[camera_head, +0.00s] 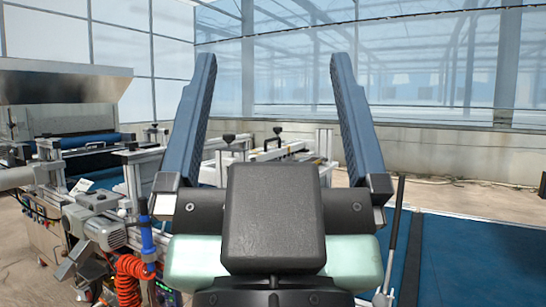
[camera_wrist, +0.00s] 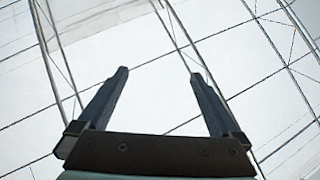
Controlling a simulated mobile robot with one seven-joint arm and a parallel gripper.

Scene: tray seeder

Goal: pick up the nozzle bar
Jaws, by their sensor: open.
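My gripper (camera_head: 273,58) stands large in the middle of the head view, with its two blue-grey fingers upright and wide apart. Nothing is between the fingers. In the wrist view my gripper (camera_wrist: 158,73) is also open, against only the greenhouse roof and its frame. I cannot make out the nozzle bar for certain in either view. The tray seeder (camera_head: 135,180) stands at the left and behind my gripper, with white rails and black knobs. My gripper and arm hide part of its middle.
A grey motor (camera_head: 100,228) and a coiled orange hose (camera_head: 130,275) are at the seeder's near left. A metal hopper (camera_head: 60,85) stands further back. A blue surface (camera_head: 470,255) lies at the right, with a dark upright lever (camera_head: 396,230) beside my gripper. A low concrete wall runs behind.

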